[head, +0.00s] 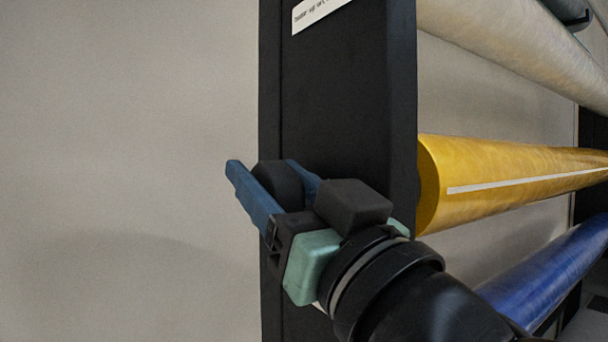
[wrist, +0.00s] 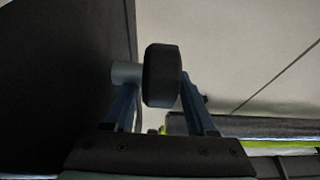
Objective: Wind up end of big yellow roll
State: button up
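The big yellow roll (head: 510,180) lies across the rack on the right in the head view. A pale strip (head: 520,181) runs along its side. A black round knob (head: 277,182) sticks out from the left side of the dark post, level with the roll. The wrist view shows this knob (wrist: 162,76) on a short grey shaft (wrist: 126,73). My gripper (head: 270,180) has its blue fingers on either side of the knob. In the wrist view the fingers (wrist: 160,98) straddle it, with a slight gap at the left finger; contact at the right finger is unclear.
The dark rack post (head: 345,100) stands right beside my gripper. A white roll (head: 520,40) is above the yellow one and a blue roll (head: 555,265) is below. Left of the post, only a plain pale wall (head: 130,150) shows.

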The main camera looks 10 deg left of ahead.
grip_shut()
jog(key=b, duration=0.3)
jog(key=shift+s+f+t+y, duration=0.1)
jog(key=shift+f+t+y, duration=0.25)
jog(key=shift+t+y, duration=0.05)
jog(key=shift+t+y+b, duration=0.3)
jog(key=shift+b, duration=0.4)
jog(key=shift+d+r+t+y+b, duration=0.15)
jog(key=shift+t+y+b, duration=0.15)
jog(key=shift+b, duration=0.55)
jog(key=shift+r+b, duration=0.25)
jog(key=shift+b, duration=0.05)
jog(key=shift+s, duration=0.1)
jog(key=shift+o, duration=1.7)
grip_release()
